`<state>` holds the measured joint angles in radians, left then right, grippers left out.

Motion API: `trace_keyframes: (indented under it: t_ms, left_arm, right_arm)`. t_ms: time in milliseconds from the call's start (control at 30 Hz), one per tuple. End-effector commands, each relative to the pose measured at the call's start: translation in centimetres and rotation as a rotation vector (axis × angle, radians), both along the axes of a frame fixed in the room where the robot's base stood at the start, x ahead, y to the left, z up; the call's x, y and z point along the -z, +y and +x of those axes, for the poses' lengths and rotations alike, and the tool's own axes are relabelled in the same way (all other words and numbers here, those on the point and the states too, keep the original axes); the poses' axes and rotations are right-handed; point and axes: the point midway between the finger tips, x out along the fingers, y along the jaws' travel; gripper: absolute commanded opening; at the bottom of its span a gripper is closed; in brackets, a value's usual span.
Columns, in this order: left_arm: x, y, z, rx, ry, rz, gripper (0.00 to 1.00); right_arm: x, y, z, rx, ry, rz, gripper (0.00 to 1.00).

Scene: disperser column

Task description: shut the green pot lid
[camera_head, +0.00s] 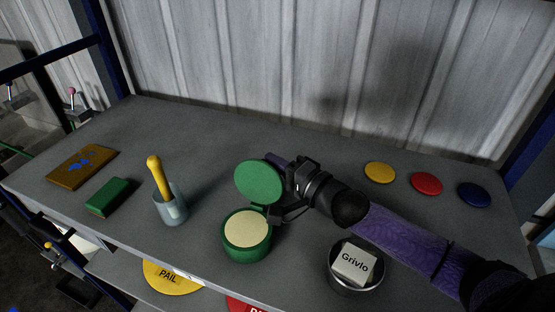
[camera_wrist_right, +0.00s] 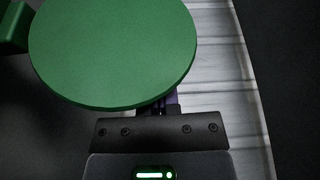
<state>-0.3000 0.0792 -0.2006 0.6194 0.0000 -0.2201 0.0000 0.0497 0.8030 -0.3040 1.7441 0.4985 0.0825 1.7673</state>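The green pot (camera_head: 246,250) stands near the front edge of the table, with a pale cream top surface showing inside its rim. Its round green lid (camera_head: 258,181) is open, tilted up behind the pot at the hinge side. In the right wrist view the lid (camera_wrist_right: 112,50) fills much of the upper picture. My right gripper (camera_head: 281,187) is at the right side of the raised lid, close to it. Its fingers are mostly hidden, so I cannot tell their opening or whether they touch the lid. My left gripper is not in view.
A grey cup (camera_head: 171,208) with a yellow-handled tool, a green block (camera_head: 108,197) and a brown board (camera_head: 83,167) are at left. A metal bowl (camera_head: 345,281) with a white "Grivlo" box (camera_head: 354,263) lies below my right arm. Yellow, red and blue discs (camera_head: 426,183) are at right.

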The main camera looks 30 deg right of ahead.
Motion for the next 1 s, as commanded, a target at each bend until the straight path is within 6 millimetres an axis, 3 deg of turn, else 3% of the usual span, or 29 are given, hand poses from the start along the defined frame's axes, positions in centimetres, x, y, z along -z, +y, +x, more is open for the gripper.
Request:
trace_keyframes:
  t_ms: [433, 1000]
  left_arm:
    - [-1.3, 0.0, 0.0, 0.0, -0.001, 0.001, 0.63]
    - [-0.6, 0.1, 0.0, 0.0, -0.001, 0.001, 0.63]
  right_arm:
    - [-1.2, 2.4, -2.1, -0.001, -0.234, -0.261, 0.0]
    - [-0.9, 5.4, -4.8, -0.002, -0.529, -0.592, 0.0]
